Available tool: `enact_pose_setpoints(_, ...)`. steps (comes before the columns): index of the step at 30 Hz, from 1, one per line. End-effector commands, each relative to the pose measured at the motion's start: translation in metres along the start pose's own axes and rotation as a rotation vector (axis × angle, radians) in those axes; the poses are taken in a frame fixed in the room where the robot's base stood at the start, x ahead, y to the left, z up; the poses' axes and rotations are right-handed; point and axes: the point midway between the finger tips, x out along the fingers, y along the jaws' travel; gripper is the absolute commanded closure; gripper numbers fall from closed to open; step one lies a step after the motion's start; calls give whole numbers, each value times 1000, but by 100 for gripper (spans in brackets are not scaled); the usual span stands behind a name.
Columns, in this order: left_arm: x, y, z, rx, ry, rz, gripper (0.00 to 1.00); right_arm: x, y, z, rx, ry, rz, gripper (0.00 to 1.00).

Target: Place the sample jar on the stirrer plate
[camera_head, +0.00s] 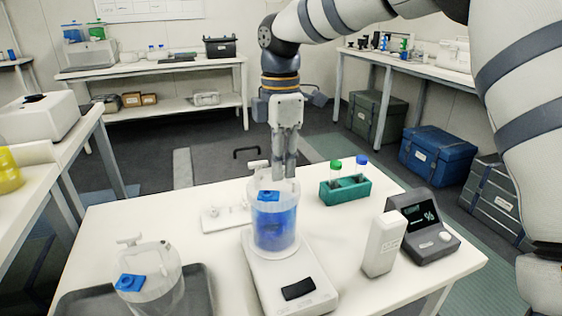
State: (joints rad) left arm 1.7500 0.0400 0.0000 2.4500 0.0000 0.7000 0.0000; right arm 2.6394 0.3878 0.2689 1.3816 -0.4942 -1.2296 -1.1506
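A clear jar with blue contents (274,222) and a blue piece on its lid stands upright on the white stirrer plate (268,276), which has a dark display at its front. A second clear jar (152,290), also with a blue piece on top, stands at the front left of the table. I cannot tell which one the task calls the sample jar. My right gripper (284,172) points down just behind the blue jar's lid, its fingers close together. The jar hides the fingertips' surroundings, so contact and grip are unclear. My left gripper is out of view.
A dark tray (200,290) lies under the second jar. A green rack (345,191) with capped vials, a white bottle (383,245) and a dark meter (424,228) stand right of the plate. A flat white item (225,217) lies behind left. The table's back left is clear.

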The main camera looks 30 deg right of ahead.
Motion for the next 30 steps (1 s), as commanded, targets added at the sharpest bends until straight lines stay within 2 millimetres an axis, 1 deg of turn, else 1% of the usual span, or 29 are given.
enact_pose_setpoints(9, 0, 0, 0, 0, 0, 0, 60, -1, 0, 0, 0, 0, 0, 71)
enact_pose_setpoints(11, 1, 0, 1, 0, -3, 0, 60, -3, 0, 0, 0, 0, 1, 71)
enact_pose_setpoints(14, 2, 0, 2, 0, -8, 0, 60, -20, 2, -1, 1, 1, 3, 71)
enact_pose_setpoints(21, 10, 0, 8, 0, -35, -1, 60, -83, 2, -1, 1, -1, -1, 71)
enact_pose_setpoints(24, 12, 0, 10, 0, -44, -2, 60, -102, 2, -1, 1, -2, -2, 71)
enact_pose_setpoints(27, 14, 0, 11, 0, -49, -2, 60, -115, 1, 0, 1, -1, -4, 71)
enact_pose_setpoints(30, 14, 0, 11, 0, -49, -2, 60, -121, 1, 0, 0, 0, -3, 71)
